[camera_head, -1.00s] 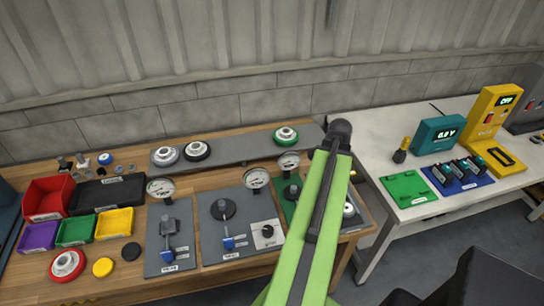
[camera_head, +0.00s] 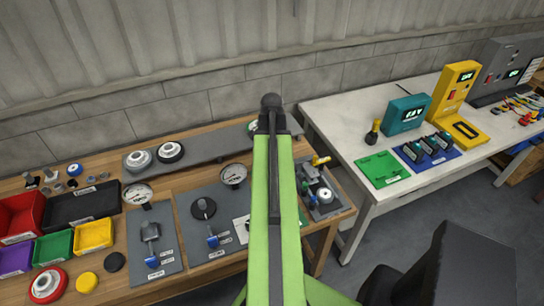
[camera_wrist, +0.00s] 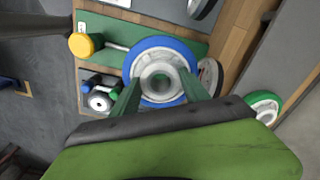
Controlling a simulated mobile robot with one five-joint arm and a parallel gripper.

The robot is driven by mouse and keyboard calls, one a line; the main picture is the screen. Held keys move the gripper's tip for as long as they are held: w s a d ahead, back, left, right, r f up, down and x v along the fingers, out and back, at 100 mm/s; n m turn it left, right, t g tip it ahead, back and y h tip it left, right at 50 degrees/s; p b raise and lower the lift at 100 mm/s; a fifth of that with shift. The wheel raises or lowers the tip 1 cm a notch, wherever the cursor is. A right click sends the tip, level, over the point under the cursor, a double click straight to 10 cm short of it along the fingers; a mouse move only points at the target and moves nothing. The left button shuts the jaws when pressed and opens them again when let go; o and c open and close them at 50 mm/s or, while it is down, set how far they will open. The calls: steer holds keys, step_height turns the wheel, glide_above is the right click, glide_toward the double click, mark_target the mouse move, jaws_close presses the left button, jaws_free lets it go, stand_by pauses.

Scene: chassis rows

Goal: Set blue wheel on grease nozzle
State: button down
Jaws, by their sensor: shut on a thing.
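My gripper (camera_wrist: 162,98) is shut on the blue wheel (camera_wrist: 187,52), with its two green fingers at the near side of the wheel. The wheel has a blue rim, a pale disc and a grey hub with a central hole, and it faces the wrist camera. Below it lies a green plate (camera_wrist: 118,32) with a yellow knob (camera_wrist: 82,46) on a silver shaft. I cannot tell which part is the grease nozzle; it may be hidden under the wheel. In the head view my arm covers the gripper and the wheel.
A green-rimmed wheel (camera_wrist: 265,104) lies on the shelf to the right. A gauge (camera_wrist: 210,76) shows beside the held wheel. A fixture with a white round part (camera_head: 326,194) stands at the bench's right end. Gauges, grey plates and coloured bins fill the left.

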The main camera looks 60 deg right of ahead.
steer(key=shift+f+b, duration=2.25)
steer(key=shift+f, duration=0.1)
steer(key=shift+f+b, duration=1.1)
steer(key=shift+f+b, duration=1.05)
steer(key=shift+c, duration=2.3)
jaws_free()
steer(key=shift+a+r, duration=0.1)
steer(key=shift+r, duration=0.05)
step_height(320, 180, up, 17)
steer(key=p, duration=1.7)
